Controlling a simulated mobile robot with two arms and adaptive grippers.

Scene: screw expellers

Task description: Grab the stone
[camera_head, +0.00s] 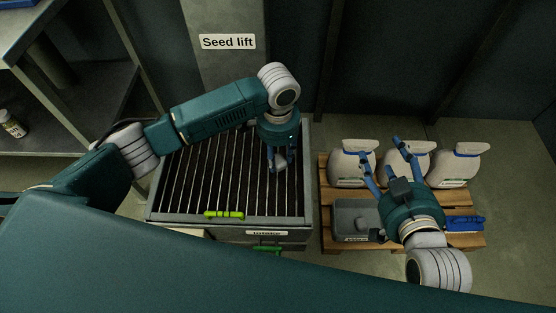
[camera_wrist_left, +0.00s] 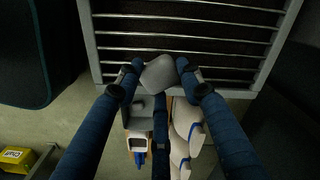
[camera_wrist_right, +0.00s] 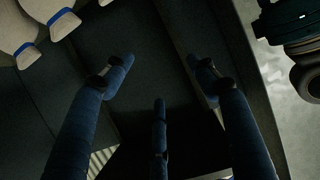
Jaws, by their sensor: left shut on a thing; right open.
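The stone (camera_wrist_left: 158,74) is a smooth grey lump between the fingertips of my left gripper (camera_wrist_left: 160,68) in the left wrist view. The left gripper (camera_head: 279,158) is shut on it over the right part of the barred hopper grate (camera_head: 190,185) in the head view. The fingers mostly hide the stone there, and I cannot tell whether it touches the bars. My right gripper (camera_head: 381,160) is open and empty above the pallet. Its fingers are spread wide in the right wrist view (camera_wrist_right: 160,78).
Several pale sacks (camera_head: 352,163) stand on a wooden pallet (camera_head: 326,240) right of the hopper, with a grey container (camera_head: 352,217) and a blue item (camera_head: 464,223). A green handle (camera_head: 223,214) lies at the grate's front edge. The seed lift (camera_head: 225,70) rises behind it.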

